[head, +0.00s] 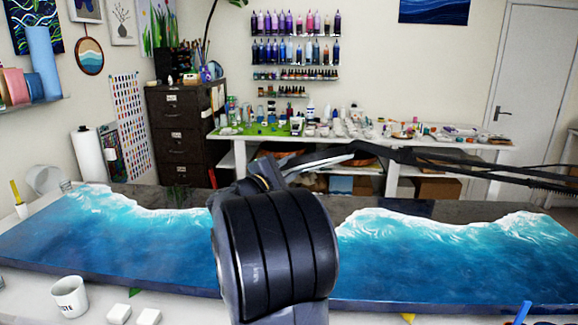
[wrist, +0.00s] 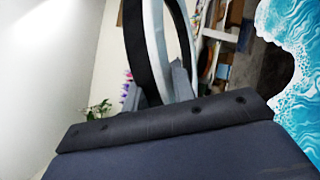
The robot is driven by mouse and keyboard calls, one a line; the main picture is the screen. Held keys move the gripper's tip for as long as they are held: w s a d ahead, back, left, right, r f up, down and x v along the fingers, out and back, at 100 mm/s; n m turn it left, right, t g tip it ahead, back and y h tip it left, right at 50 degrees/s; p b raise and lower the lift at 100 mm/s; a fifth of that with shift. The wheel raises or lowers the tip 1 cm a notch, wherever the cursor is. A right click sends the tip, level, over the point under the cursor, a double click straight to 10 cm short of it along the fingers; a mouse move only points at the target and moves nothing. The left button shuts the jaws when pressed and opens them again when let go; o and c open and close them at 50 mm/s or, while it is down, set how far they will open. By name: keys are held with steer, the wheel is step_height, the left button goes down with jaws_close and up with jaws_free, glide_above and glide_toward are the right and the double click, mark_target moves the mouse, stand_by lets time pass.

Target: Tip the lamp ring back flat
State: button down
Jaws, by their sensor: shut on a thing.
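The lamp ring (head: 322,158) shows almost edge-on in the head view as a thin pale and black band at the end of a black lamp arm (head: 455,168). It is tilted, its left end lower. In the wrist view the ring (wrist: 156,35) is a steep curved band, white beside black, cut off by the top edge. My gripper (wrist: 156,86) is shut on the ring's near rim, a finger on each side. In the head view my own arm hides most of the gripper and the ring's near end.
A long blue and white resin table (head: 130,238) lies below the ring. A white mug (head: 69,296) and two white blocks (head: 148,317) stand at the front left, a tipped bucket (head: 45,179) at the far left. The space above the table's left half is clear.

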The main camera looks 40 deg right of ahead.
steer(key=shift+s+d+f+n+b, duration=0.1)
steer(key=shift+s+f+n+b, duration=0.15)
steer(key=shift+f+n+b, duration=0.4)
steer(key=shift+s+f+n+b, duration=0.25)
steer(key=shift+f+b, duration=0.1)
steer(key=shift+f, duration=0.55)
steer(key=c, duration=1.2)
jaws_free()
steer(key=a, duration=0.3)
steer(key=s+a+b, duration=0.1)
steer(key=a, duration=0.3)
steer(key=a+f+b, duration=0.1)
steer(key=a, duration=0.2)
steer(key=shift+s+a+f, duration=0.1)
steer(key=shift+s+a, duration=0.1)
steer(key=shift+a, duration=0.15)
